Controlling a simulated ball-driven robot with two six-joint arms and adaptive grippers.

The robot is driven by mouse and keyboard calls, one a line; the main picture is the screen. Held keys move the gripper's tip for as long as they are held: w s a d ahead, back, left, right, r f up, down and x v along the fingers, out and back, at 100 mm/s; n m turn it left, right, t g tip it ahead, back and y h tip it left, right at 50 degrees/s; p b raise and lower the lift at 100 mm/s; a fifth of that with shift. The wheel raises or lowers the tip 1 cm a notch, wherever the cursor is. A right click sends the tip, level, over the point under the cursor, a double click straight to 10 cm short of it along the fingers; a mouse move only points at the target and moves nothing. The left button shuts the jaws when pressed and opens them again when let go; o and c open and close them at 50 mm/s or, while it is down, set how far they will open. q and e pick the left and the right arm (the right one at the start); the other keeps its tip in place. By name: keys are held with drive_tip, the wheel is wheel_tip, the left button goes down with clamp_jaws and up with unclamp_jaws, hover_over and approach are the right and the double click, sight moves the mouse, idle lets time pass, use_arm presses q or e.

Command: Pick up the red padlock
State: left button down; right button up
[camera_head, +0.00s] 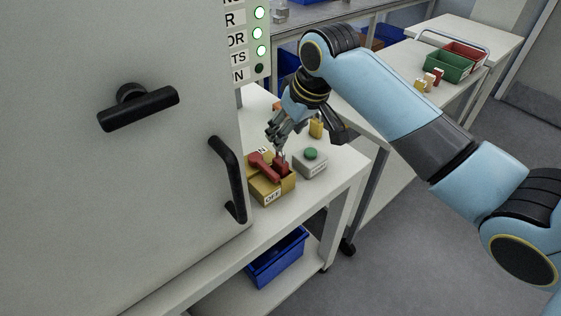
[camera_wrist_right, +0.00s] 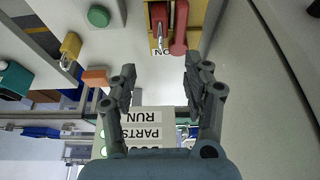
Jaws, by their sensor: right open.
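The red padlock (camera_head: 281,163) is at the yellow switch box (camera_head: 271,190), beside the red lever (camera_head: 263,168). In the right wrist view the padlock (camera_wrist_right: 159,14) is at the top, with its silver shackle pointing toward my gripper and the lever (camera_wrist_right: 180,32) close beside it. My right gripper (camera_head: 277,138) is just above and behind the box. In its wrist view the gripper (camera_wrist_right: 160,70) is open and empty, its two fingers apart, with the padlock beyond the fingertips. Whether the shackle passes through the box cannot be told. My left gripper is not in view.
A grey box with a green button (camera_head: 310,155) stands right of the switch box, and a yellow padlock (camera_head: 316,128) is behind it. The large grey cabinet (camera_head: 110,200) with black handles is close on the left. A blue bin (camera_head: 276,257) sits on the lower shelf.

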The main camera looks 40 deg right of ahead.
sight(281, 160)
drive_tip(key=x, duration=0.3)
drive_tip(key=shift+f, duration=0.1)
drive_tip(key=x, duration=0.5)
drive_tip(key=shift+s+f, duration=0.15)
drive_tip(key=shift+s, duration=0.1)
clamp_jaws()
